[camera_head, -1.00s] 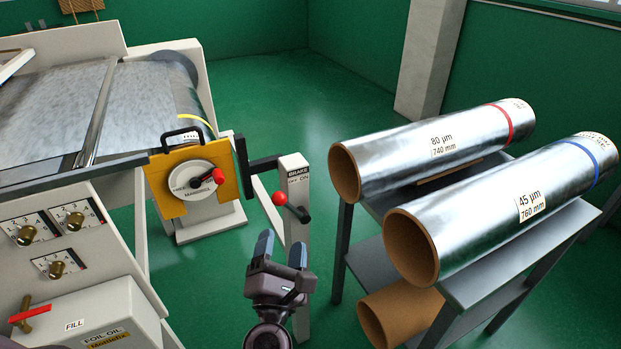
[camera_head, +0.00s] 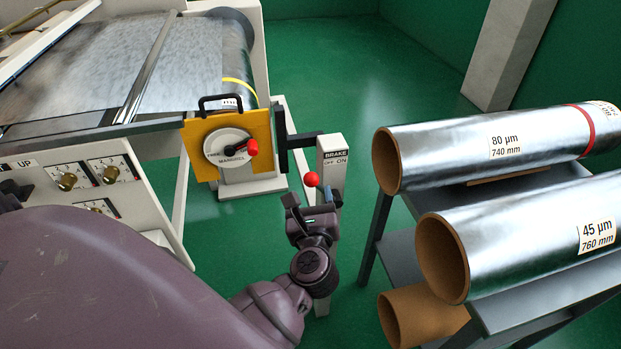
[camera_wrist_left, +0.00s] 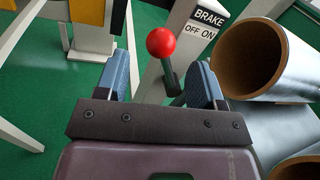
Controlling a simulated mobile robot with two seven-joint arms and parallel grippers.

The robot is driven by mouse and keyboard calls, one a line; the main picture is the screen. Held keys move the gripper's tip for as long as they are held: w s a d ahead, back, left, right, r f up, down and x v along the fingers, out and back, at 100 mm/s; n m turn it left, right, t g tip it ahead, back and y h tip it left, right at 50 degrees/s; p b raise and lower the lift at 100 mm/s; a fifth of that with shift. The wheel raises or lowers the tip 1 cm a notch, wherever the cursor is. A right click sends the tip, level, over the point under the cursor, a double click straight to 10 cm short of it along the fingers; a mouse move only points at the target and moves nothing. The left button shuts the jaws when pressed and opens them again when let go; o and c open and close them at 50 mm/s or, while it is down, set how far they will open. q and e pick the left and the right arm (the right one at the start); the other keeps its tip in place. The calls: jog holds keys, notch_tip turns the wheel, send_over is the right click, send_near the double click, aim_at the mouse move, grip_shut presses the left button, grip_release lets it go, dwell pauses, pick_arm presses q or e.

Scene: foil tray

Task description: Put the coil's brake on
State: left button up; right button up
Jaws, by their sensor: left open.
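The brake post (camera_head: 331,160) is pale, with a "BRAKE OFF ON" label (camera_head: 335,157) at its top; the label also shows in the wrist view (camera_wrist_left: 206,23). Its lever ends in a red ball knob (camera_head: 312,179), which sits left of the post, toward the OFF side. My left gripper (camera_head: 312,203) is open just in front of the knob. Contact cannot be told. My right gripper is not in view.
A yellow plate with a dial and red handle (camera_head: 252,147) stands left of the post. Foil rolls (camera_head: 480,150) lie on a grey rack (camera_head: 520,300) to the right. A control panel (camera_head: 140,190) is at the left. Green floor shows between.

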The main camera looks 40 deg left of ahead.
aim_at(311, 185)
pick_arm(q)
jog(key=x, duration=0.4)
jog(key=shift+x, duration=0.8)
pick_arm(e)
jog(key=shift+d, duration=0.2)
pick_arm(q)
grip_shut()
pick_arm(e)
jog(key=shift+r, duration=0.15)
